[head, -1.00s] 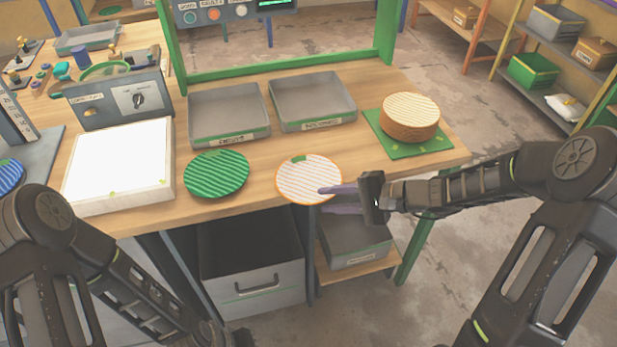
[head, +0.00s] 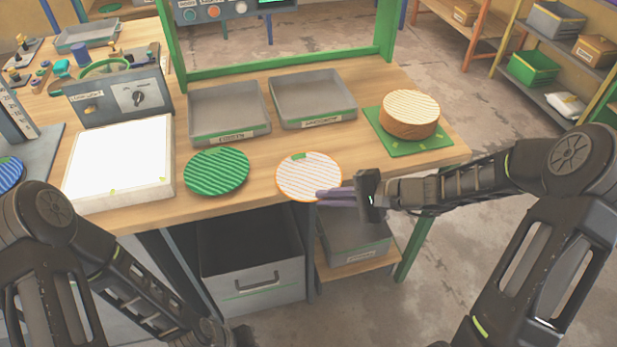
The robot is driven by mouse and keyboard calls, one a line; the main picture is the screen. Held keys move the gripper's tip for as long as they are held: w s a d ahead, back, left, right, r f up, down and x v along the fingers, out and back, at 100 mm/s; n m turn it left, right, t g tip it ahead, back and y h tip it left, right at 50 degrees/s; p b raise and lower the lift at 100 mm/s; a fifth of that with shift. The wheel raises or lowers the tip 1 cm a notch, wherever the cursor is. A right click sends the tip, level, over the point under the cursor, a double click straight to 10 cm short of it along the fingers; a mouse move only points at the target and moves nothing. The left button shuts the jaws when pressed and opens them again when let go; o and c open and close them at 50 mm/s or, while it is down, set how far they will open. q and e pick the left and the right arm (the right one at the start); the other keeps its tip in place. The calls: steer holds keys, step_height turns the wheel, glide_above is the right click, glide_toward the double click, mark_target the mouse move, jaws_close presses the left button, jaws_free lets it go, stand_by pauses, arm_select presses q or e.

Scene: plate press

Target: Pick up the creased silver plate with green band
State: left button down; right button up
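A round pale plate (head: 302,172) with thin orange stripes, an orange rim and a small green patch at its back edge lies at the table's front edge. Its front rim seems to overhang the edge slightly. My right gripper (head: 322,197) reaches in from the right; its purple fingers are closed together at the plate's front-right rim, seemingly with the rim between them. The fingers hide that bit of rim. Of my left gripper, only the dark body (head: 240,336) shows at the bottom edge; its fingers are not visible.
A green ribbed plate (head: 217,171) lies just left. Two grey trays (head: 230,137) (head: 318,121) stand behind. A striped-top round block (head: 408,115) sits on a green mat (head: 432,148) at right. A white lit panel (head: 118,160) is at left. An open grey drawer (head: 252,290) is below.

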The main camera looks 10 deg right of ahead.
jaws_close()
steer(key=shift+r, duration=0.1)
stand_by(0.3)
steer(key=f+b+v, duration=0.2)
steer(key=v, duration=0.7)
steer(key=d+f+b+v, duration=0.1)
steer(key=f+b+v, duration=0.1)
steer(key=v, duration=0.7)
steer(key=shift+s+d, duration=0.25)
steer(key=shift+s, duration=0.15)
